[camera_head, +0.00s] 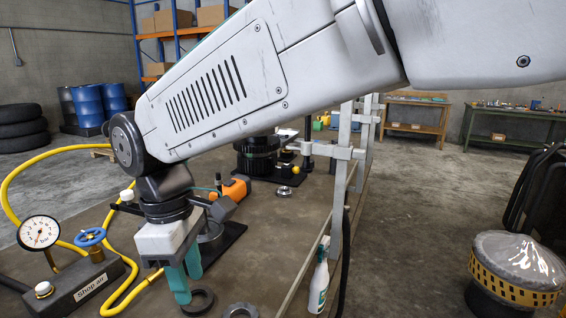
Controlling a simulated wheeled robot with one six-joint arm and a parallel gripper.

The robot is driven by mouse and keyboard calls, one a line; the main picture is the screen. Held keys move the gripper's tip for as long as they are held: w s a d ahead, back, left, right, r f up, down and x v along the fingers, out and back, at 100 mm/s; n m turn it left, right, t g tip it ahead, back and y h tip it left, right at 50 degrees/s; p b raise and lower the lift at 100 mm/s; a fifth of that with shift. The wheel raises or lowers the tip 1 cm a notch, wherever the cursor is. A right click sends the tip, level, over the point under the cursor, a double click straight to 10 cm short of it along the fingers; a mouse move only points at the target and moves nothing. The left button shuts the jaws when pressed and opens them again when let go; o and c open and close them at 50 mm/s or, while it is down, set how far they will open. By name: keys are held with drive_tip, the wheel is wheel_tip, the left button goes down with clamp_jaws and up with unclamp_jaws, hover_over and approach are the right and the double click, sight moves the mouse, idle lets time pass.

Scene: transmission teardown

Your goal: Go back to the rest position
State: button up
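My gripper (186,278) hangs from my arm at the lower left of the view and points down over the bench top (262,240). Its two teal fingers overlap in this view, so the gap between them is unclear. I see nothing held between them. A dark ring (199,301) lies on the bench just beside the fingertips, and I cannot tell whether they touch. A second metal ring (241,311) lies to its right, cut by the lower picture edge.
A shop-air block with a gauge (40,232), blue valve (90,237) and yellow hose (128,262) is at left. A dark gear assembly (256,156) and orange tool (236,188) stand behind the gripper. A metal frame (338,200) and spray bottle (318,281) are right.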

drive_tip(key=d+r+m, duration=0.1)
drive_tip(key=d+m, duration=0.9)
drive_tip(key=d, duration=1.4)
drive_tip(key=s+d+m+t, duration=0.1)
drive_tip(key=s+d+m, duration=0.3)
drive_tip(key=d, duration=0.5)
drive_tip(key=s+d+f+m+t+y, duration=0.1)
drive_tip(key=s+d+m, duration=0.3)
drive_tip(key=d, duration=0.4)
drive_tip(key=shift+s+d+f, duration=0.2)
drive_tip(key=shift+s+d, duration=0.2)
drive_tip(key=shift+s, duration=0.1)
